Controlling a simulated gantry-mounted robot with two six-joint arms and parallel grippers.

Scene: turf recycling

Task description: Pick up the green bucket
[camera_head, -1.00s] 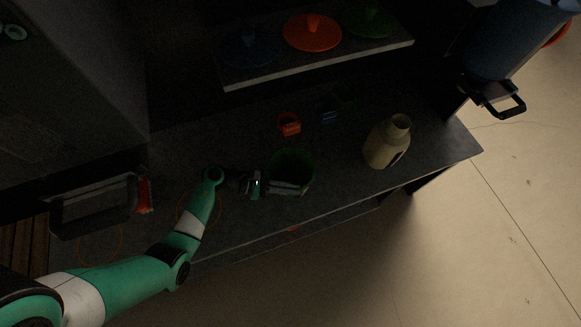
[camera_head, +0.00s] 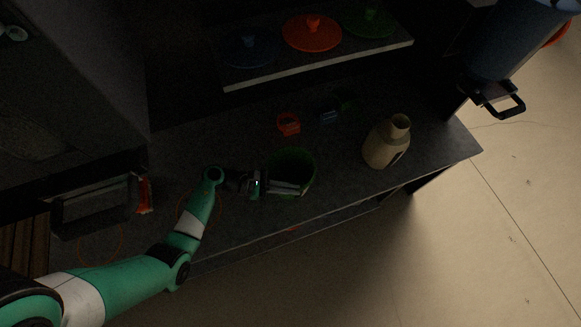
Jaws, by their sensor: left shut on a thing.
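The green bucket (camera_head: 306,162) stands upright on the dark workbench (camera_head: 340,185), dim in the low light, with its open top facing up. My left arm comes in from the lower left, and my left gripper (camera_head: 285,187) is at the bucket's near-left side. Its fingers reach over the rim area and are shut on the bucket. The exact spot of the grip is too dark to make out. My right gripper is not in view.
A beige bottle (camera_head: 384,145) stands right of the bucket. Small red (camera_head: 288,124) and blue (camera_head: 329,116) items lie behind it. A shelf (camera_head: 320,65) holds blue, orange and green lids. A blue bin (camera_head: 510,40) is at the upper right. A grey-handled case (camera_head: 95,205) is at left.

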